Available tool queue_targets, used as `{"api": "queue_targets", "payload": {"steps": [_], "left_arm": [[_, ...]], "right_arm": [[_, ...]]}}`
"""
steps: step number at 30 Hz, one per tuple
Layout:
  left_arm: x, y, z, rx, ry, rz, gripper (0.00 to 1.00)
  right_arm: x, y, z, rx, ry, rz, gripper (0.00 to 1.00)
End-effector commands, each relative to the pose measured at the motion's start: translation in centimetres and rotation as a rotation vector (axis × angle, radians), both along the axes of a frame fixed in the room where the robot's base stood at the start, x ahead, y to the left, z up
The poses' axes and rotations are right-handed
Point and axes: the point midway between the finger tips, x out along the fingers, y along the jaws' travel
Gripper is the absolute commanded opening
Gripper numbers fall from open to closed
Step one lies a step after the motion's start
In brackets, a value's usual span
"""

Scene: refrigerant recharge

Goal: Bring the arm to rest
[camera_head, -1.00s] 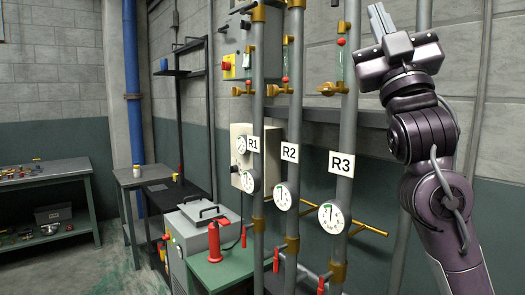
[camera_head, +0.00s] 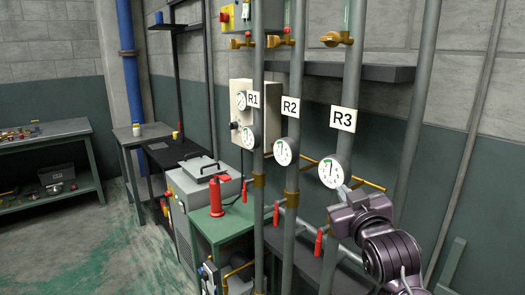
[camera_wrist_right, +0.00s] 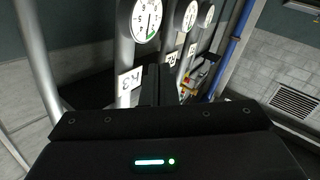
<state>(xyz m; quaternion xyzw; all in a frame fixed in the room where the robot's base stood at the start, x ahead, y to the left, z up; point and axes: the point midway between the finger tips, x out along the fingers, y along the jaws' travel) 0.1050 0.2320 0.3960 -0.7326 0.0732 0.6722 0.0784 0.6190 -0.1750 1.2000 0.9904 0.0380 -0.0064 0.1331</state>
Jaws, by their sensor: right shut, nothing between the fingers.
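My right gripper (camera_head: 345,194) is at the lower right in the head view, its dark body in front of the R3 pipe, below the R3 gauge (camera_head: 333,171). Its fingers are small there and partly lost against the pipe. In the right wrist view the black fingers (camera_wrist_right: 158,84) stand close together with nothing between them. The R3 label (camera_wrist_right: 129,87) and the R3 gauge show just beyond them to the left. My left gripper is not in view.
Pipes labelled R1 (camera_head: 253,99), R2 (camera_head: 290,106) and R3 (camera_head: 343,118) carry gauges, brass fittings and red-handled valves. A green table (camera_head: 224,225) with a red bottle (camera_head: 215,197) stands left of them. A workbench (camera_head: 49,145) is at far left. Open floor lies between.

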Motion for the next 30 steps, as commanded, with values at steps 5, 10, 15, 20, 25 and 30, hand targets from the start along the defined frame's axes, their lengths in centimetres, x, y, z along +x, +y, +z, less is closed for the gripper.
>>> {"api": "queue_targets", "payload": {"steps": [5, 10, 15, 20, 25, 30], "left_arm": [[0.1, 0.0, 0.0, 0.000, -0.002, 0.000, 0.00], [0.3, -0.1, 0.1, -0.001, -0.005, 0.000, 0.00], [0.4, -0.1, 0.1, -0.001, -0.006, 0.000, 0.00], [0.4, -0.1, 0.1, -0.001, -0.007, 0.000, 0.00], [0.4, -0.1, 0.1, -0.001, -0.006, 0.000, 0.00], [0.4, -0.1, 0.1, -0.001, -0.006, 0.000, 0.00]], "right_arm": [[-5.5, -0.3, -13.2, 0.029, 0.372, -0.018, 0.00], [-13.0, -0.8, -22.4, 0.046, 0.694, -0.046, 0.00], [-19.2, -1.2, -27.4, 0.052, 0.917, -0.069, 0.00], [-24.2, -1.6, -30.2, 0.053, 1.079, -0.089, 0.00], [-29.1, -1.9, -32.0, 0.051, 1.230, -0.108, 0.00], [-28.6, -1.8, -36.2, 0.048, 1.264, -0.111, 0.00]]}}
